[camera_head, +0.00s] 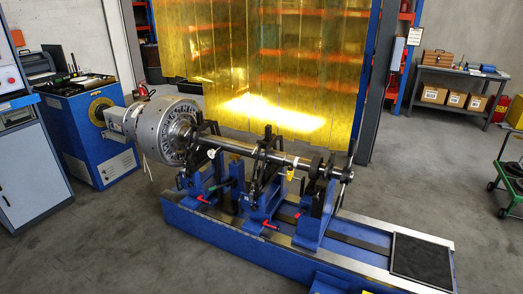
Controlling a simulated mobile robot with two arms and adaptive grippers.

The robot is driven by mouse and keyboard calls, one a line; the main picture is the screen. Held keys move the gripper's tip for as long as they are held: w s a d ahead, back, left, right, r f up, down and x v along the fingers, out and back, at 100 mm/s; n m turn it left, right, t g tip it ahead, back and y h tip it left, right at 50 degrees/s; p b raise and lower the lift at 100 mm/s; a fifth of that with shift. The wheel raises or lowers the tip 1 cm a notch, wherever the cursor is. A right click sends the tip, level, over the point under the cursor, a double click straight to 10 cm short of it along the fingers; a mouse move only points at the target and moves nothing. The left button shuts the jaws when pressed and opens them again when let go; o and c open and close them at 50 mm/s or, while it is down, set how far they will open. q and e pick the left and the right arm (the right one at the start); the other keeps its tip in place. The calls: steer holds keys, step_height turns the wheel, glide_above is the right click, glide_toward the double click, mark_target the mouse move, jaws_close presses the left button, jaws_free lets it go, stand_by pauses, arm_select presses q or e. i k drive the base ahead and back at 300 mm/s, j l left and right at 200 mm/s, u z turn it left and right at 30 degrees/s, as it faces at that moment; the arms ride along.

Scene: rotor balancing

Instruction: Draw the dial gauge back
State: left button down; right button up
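A small white round thing, which looks like the dial gauge (212,153), sits at the front side of the steel rotor shaft (237,147), close to the large silver chuck-like head (160,128). I cannot tell whether its tip touches the shaft. The shaft lies across black and blue supports on the blue machine bed (215,228). A small yellow part (290,174) hangs by the shaft further right. Neither of my grippers is in view.
A black mat (421,261) lies on the right end of the bed. A blue cabinet (100,135) and grey console (25,165) stand left. A yellow strip curtain (270,75) hangs behind. A workbench (455,75) and green cart (510,175) are right. The grey floor between is clear.

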mark_target(211, 153)
steer(key=i+l+u, duration=0.65)
steer(key=i, duration=0.15)
steer(key=i+j, duration=0.35)
steer(key=j, duration=0.15)
steer(key=i+j+u, duration=0.1)
steer(key=i+j, duration=0.2)
steer(key=j, duration=0.15)
steer(key=i+j, duration=0.35)
steer(key=j, duration=0.15)
